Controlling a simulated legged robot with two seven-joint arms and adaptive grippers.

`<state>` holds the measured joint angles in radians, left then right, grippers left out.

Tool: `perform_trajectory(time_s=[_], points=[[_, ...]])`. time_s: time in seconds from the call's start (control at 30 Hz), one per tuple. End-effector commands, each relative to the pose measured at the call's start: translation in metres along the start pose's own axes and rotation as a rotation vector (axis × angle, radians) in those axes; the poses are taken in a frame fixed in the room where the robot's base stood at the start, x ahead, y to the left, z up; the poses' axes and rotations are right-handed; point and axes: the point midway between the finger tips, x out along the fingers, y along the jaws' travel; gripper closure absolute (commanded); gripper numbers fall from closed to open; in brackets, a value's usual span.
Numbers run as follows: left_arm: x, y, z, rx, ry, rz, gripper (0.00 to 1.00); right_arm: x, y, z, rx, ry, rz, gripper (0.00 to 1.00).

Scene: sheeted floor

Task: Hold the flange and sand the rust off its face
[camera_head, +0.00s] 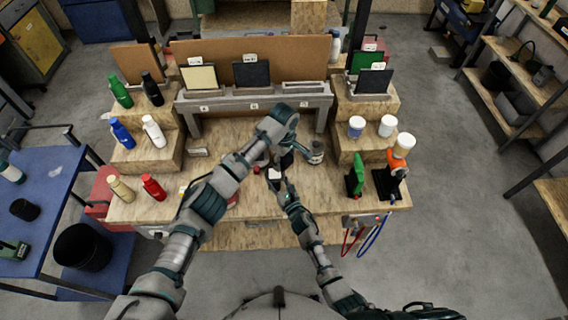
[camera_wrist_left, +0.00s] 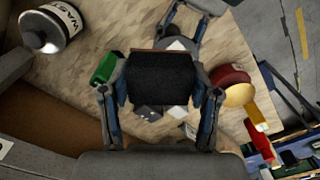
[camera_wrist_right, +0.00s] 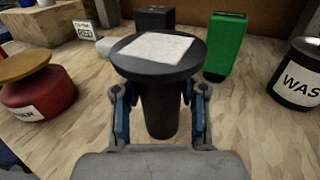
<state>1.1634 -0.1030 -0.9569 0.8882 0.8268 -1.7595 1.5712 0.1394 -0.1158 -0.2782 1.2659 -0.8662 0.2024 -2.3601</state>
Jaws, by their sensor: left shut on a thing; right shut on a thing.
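My right gripper (camera_wrist_right: 160,112) is shut on the stem of a dark flange (camera_wrist_right: 160,115), holding it upright with its round face up. A pale square patch (camera_wrist_right: 158,47) lies on the flange's dark face; I cannot make out rust. My left gripper (camera_wrist_left: 160,100) is shut on a black, rough-looking block (camera_wrist_left: 160,80). The block is above the bench, with the pale patch (camera_wrist_left: 178,45) showing beyond it in the left wrist view. In the head view the left gripper (camera_head: 285,118) is farther back than the right gripper (camera_head: 280,178). Contact between block and flange is not visible.
A waste can (camera_wrist_right: 302,72), a green box (camera_wrist_right: 225,45) and a red can with a tan lid (camera_wrist_right: 38,92) stand around the flange on the wooden bench. Bottles (camera_head: 153,130) stand on the left steps, jars (camera_head: 356,127) on the right one.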

Motion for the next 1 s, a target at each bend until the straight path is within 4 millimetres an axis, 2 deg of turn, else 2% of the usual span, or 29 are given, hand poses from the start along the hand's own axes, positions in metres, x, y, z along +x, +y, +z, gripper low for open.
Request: perform_trajectory(time_s=[0.1, 0.3, 0.77, 0.8, 0.9, 1.0], points=[[-0.012, 0.001, 0.000, 0.000, 0.001, 0.003, 0.76, 0.000, 0.000, -0.001, 0.001, 0.001, 0.000, 1.00], [-0.023, 0.000, 0.000, 0.000, 0.000, 0.002, 0.76, 0.000, 0.000, -0.001, 0.001, 0.001, 0.000, 1.00], [-0.024, 0.000, 0.000, 0.000, 0.000, 0.001, 0.76, 0.000, 0.000, -0.001, 0.001, 0.001, 0.000, 1.00], [-0.024, 0.000, 0.000, 0.000, 0.000, 0.001, 0.76, 0.000, 0.000, 0.001, 0.001, -0.002, 0.001, 0.54], [-0.024, 0.000, 0.000, 0.000, 0.000, 0.001, 0.76, 0.000, 0.000, 0.001, 0.001, -0.001, 0.001, 0.29], [-0.024, 0.000, 0.000, 0.000, 0.000, 0.001, 0.76, 0.000, 0.000, 0.001, 0.001, -0.001, 0.000, 0.29]])
